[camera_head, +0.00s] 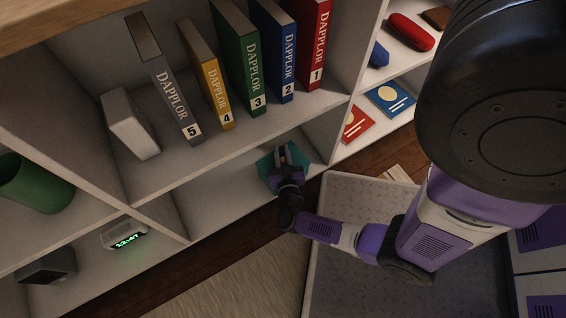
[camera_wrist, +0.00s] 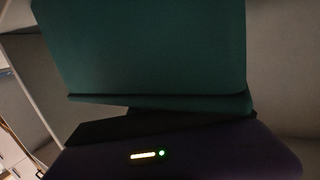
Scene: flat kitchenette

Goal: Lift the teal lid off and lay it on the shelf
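A teal object (camera_head: 265,166) sits in the lower shelf compartment, below the row of books. My gripper (camera_head: 287,160) reaches into that compartment and covers much of it. In the wrist view a broad teal face (camera_wrist: 140,48) fills the upper middle, with a thin ledge and a narrower teal strip (camera_wrist: 232,102) along its lower edge. I cannot tell for certain where lid and body divide. The dark and purple front of my gripper shows just below the teal. The fingertips are not clear, so their opening and any contact are hidden.
The shelf floor (camera_head: 213,198) left of the teal object is bare. Several numbered books (camera_head: 240,62) and a white block (camera_head: 130,124) stand above. A clock (camera_head: 124,233), a green cup (camera_head: 35,184), and red (camera_head: 356,122) and blue (camera_head: 390,99) booklets occupy neighbouring compartments. Upright dividers flank the compartment.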

